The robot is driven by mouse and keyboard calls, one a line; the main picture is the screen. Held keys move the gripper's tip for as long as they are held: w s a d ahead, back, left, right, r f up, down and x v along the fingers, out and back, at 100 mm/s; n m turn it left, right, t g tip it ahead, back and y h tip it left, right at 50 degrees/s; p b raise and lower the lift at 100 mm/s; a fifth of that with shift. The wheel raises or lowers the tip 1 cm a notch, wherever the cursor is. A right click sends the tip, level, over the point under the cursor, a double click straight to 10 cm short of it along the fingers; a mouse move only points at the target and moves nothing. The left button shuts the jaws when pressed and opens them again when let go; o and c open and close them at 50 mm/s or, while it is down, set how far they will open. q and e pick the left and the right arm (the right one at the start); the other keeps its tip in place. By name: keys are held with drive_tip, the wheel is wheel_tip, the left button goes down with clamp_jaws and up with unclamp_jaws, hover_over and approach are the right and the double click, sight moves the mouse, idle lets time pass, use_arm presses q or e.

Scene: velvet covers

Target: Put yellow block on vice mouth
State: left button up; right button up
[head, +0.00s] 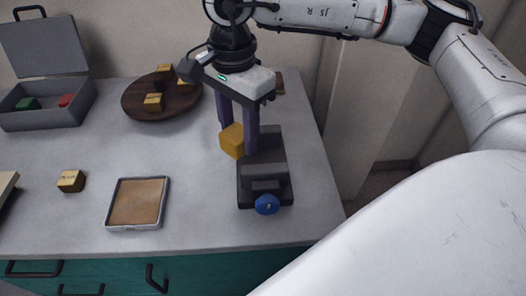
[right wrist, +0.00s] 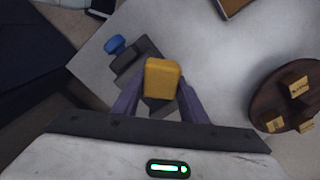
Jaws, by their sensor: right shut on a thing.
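My right gripper (head: 238,135) is shut on the yellow block (head: 232,141), with a purple finger on either side of it. In the right wrist view the yellow block (right wrist: 162,79) sits between the fingertips. The grey vice (head: 264,165) with a blue knob (head: 267,204) stands on the counter's right part. In the head view the block appears at the vice's far left side; in the right wrist view it overlaps the vice (right wrist: 133,57). I cannot tell whether they touch. The vice mouth is partly hidden by the gripper. My left gripper is not in view.
A shallow tray (head: 109,223) with a brown surface lies left of the vice. A small labelled block (head: 71,181) is farther left. A round wooden board (head: 131,100) with several labelled blocks stands behind. An open grey case (head: 45,119) is at the back left. The counter's right edge is close to the vice.

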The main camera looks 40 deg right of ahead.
sight(262, 155)
drive_tip(key=m, duration=0.5)
drive_tip(key=shift+d+m, duration=0.4)
drive_tip(key=m, duration=0.2)
drive_tip(key=shift+d+r+m, duration=0.1)
drive_tip(key=shift+d+m, duration=0.15)
drive_tip(key=shift+m, duration=0.15)
drive_tip(key=d+f+m, duration=0.1)
drive_tip(key=f+m, duration=0.2)
drive_tip(key=m, duration=0.3)
drive_tip(key=d+f+m, duration=0.1)
drive_tip(key=f+m, duration=0.2)
drive_tip(key=m, duration=0.3)
drive_tip(key=d+f+m+b, duration=0.1)
drive_tip(key=f+m, duration=0.2)
drive_tip(key=m, duration=0.3)
drive_tip(key=shift+s+d+f, duration=0.2)
drive_tip(key=shift+s+d, duration=0.05)
drive_tip(key=shift+d, duration=0.1)
drive_tip(key=shift+f, duration=0.2)
drive_tip(key=o, duration=1.2)
drive_tip(key=shift+c, duration=0.2)
